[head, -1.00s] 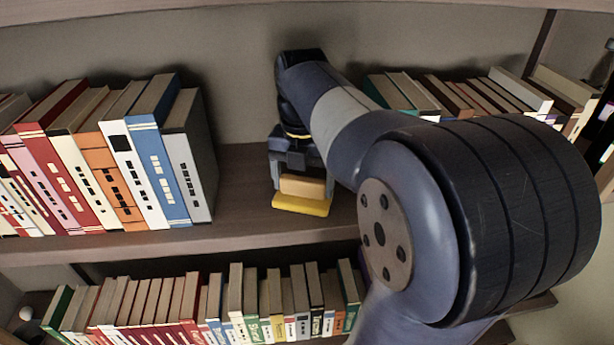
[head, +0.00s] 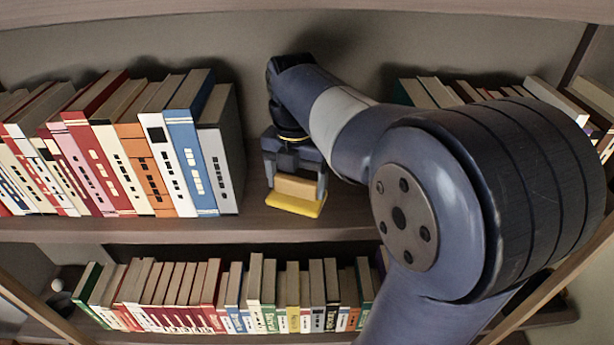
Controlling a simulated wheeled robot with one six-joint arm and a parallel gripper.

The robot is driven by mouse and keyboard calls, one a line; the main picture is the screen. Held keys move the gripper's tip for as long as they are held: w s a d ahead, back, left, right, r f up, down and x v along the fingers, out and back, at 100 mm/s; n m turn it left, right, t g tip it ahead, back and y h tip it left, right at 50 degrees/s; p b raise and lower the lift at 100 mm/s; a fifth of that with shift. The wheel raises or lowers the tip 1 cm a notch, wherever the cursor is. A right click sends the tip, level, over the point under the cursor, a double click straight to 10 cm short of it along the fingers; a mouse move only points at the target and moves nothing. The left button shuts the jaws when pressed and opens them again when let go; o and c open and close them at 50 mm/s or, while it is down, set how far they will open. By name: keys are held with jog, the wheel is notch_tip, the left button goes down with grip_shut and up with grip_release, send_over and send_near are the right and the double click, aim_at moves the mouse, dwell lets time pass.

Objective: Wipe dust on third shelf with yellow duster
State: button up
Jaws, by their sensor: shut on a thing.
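The yellow duster (head: 295,203) has a tan upper block and a yellow base. It sits at the front of the bare gap on the upper visible shelf (head: 335,222). My gripper (head: 297,180) points down and is shut on the duster's tan block, one finger at each side. The base appears to be on or just above the board; I cannot tell which. No dust can be made out on the board. My arm hides the part of the shelf to the right of the gripper.
A row of upright books (head: 140,150) stands left of the duster, its grey end book (head: 220,160) close to my gripper. More books (head: 440,92) stand behind my arm at the right. A lower shelf holds a row of smaller books (head: 240,295). A shelf board (head: 300,12) runs overhead.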

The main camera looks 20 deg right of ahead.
jog(key=shift+f, duration=0.2)
notch_tip(320, 180, up, 6)
jog(key=p, duration=0.6)
jog(key=shift+r, duration=0.1)
